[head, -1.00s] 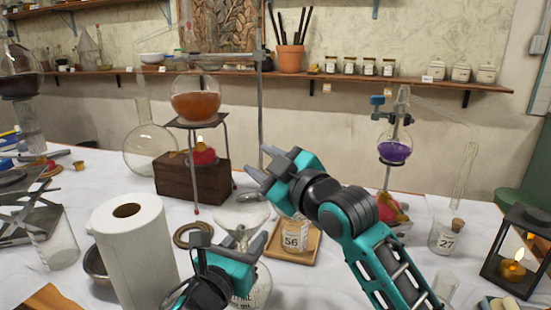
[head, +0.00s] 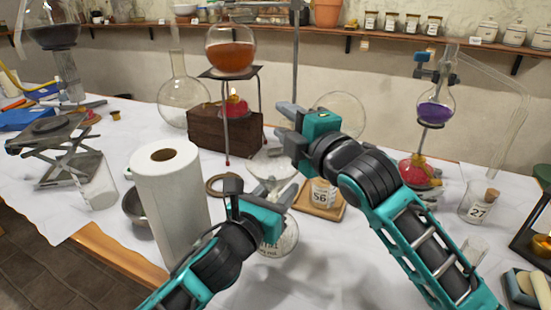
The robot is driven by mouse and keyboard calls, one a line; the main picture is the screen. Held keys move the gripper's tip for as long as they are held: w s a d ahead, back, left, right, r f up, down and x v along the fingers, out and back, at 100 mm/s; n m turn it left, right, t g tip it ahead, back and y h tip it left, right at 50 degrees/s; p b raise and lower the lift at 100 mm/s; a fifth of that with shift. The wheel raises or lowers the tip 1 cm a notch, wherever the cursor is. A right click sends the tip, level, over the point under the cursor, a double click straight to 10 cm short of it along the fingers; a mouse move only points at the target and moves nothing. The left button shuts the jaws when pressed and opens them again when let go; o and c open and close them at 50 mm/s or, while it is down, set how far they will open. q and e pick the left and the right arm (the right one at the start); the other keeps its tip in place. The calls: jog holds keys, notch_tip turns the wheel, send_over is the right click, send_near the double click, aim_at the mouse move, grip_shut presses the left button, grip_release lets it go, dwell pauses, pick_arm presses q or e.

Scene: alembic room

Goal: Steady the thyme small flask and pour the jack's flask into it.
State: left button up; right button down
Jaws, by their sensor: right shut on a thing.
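My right gripper (head: 283,122) is shut and points left above the bench. A clear round glass flask (head: 342,108) shows just behind it, its neck hidden by the gripper; I cannot make out liquid in it. The thyme small flask (head: 284,241) stands on the bench, its label partly hidden by my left gripper (head: 262,193). The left fingers are at its upper part, and I cannot tell whether they touch it. A clear glass funnel shape (head: 268,165) shows above it, below the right gripper. The jack (head: 60,140) at the left has a bare top.
A paper towel roll (head: 170,205) stands left of my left arm. A jar on a wooden tray (head: 333,208) is close to the right of the thyme flask. Behind are a tripod with an orange flask (head: 230,50) and a metal stand rod (head: 296,65).

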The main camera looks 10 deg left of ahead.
jog(key=shift+s+a+r+n, duration=0.1)
jog(key=shift+n, duration=0.75)
jog(key=shift+s+a+r+n, duration=0.15)
jog(key=shift+n, duration=0.65)
jog(key=shift+s+a+r+n, duration=0.1)
jog(key=shift+n, duration=0.75)
dwell(2.6)
jog(key=shift+n, duration=0.3)
dwell(0.4)
